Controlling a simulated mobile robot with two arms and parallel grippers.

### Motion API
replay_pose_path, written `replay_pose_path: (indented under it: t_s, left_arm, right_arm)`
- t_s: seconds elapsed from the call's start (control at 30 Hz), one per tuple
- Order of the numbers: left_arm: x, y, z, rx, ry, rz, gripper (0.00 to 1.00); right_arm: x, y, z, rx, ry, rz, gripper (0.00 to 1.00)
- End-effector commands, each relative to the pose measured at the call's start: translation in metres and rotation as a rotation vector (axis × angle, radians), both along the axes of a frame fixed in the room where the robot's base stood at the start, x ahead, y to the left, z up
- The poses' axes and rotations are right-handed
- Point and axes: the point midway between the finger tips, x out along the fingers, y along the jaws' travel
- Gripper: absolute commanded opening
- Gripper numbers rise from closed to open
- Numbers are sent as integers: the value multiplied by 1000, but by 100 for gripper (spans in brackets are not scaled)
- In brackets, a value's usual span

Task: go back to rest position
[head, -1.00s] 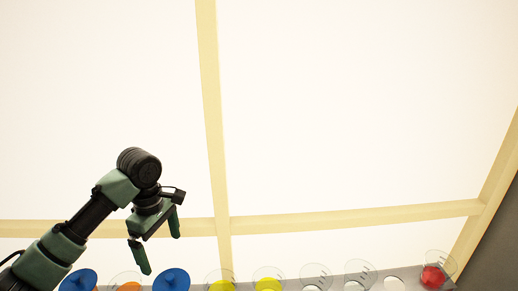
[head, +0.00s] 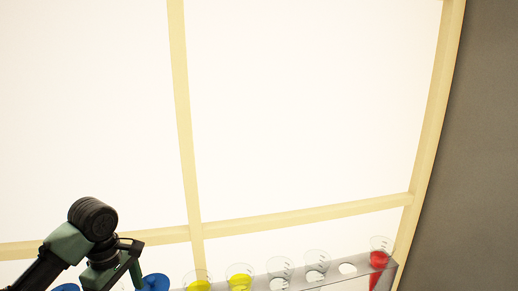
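My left gripper (head: 122,277) is low at the left in the head view, pointing down, in front of the row of cups. One green finger shows, and the other is hidden or cut off by the bottom edge. I cannot tell how wide it is or whether it holds anything. My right gripper is not in view.
A grey shelf rack (head: 390,272) runs along the bottom. Behind is a bright window (head: 310,110); a grey wall (head: 485,150) is at right.

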Motion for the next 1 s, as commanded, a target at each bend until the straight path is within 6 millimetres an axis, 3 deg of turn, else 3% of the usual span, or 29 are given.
replay_pose_path:
  t_s: [0.27,0.53,0.67,0.8,1.0]
  left_arm:
    - [-13,-29,-40,-6,-20,-205,100]
    - [-44,-74,-94,-24,-72,-518,100]
    - [-74,-104,-126,-40,-126,-732,100]
    - [-116,-133,-153,-38,-212,-973,100]
    - [-172,-144,-169,31,-297,-1218,100]
  right_arm:
    - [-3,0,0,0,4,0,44]
    - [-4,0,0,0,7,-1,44]
    - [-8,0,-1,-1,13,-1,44]
    - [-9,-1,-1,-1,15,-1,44]
    - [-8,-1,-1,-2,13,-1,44]
